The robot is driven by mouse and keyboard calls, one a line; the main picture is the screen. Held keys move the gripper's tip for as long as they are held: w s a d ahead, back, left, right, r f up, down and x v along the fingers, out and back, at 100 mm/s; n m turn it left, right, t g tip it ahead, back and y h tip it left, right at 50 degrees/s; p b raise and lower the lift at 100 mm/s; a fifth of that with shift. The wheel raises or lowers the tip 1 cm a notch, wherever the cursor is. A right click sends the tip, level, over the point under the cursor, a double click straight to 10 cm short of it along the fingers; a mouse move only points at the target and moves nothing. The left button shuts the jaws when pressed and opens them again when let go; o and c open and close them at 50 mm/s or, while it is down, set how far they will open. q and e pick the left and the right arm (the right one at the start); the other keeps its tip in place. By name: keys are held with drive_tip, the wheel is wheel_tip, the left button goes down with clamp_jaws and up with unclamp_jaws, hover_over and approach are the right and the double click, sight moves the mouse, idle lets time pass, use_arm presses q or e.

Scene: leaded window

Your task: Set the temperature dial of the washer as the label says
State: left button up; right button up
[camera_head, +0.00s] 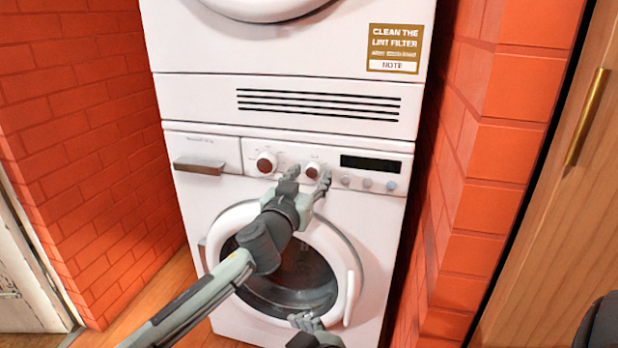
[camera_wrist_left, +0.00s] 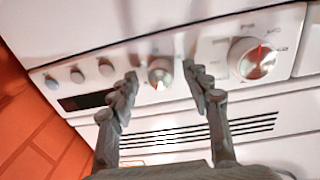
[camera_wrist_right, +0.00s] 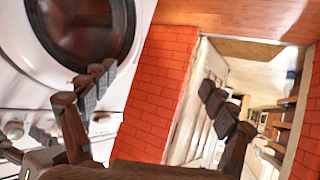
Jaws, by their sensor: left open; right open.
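The white washer (camera_head: 190,215) stands under a stacked dryer. Its panel has a larger dial (camera_head: 266,162) with a reddish centre and a smaller dial (camera_head: 312,170) to its right. My left gripper (camera_head: 308,180) is open in front of the smaller dial. In the left wrist view, inverted, that dial (camera_wrist_left: 159,73) lies between the open fingertips (camera_wrist_left: 161,73), and the larger dial (camera_wrist_left: 253,60) is at right; contact cannot be told. Which dial sets temperature is unreadable. A brown label (camera_head: 394,48) on the dryer reads "CLEAN THE LINT FILTER". My right gripper (camera_head: 307,322) is open, low before the washer door.
Three round buttons (camera_head: 367,183) and a dark display (camera_head: 370,163) are right of the dials. A drawer handle (camera_head: 199,167) is at left. The round door (camera_head: 345,265) lies below. Orange brick walls (camera_head: 90,140) flank the machines closely.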

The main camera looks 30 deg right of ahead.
use_arm(q)
drive_tip(key=shift+c, duration=0.2)
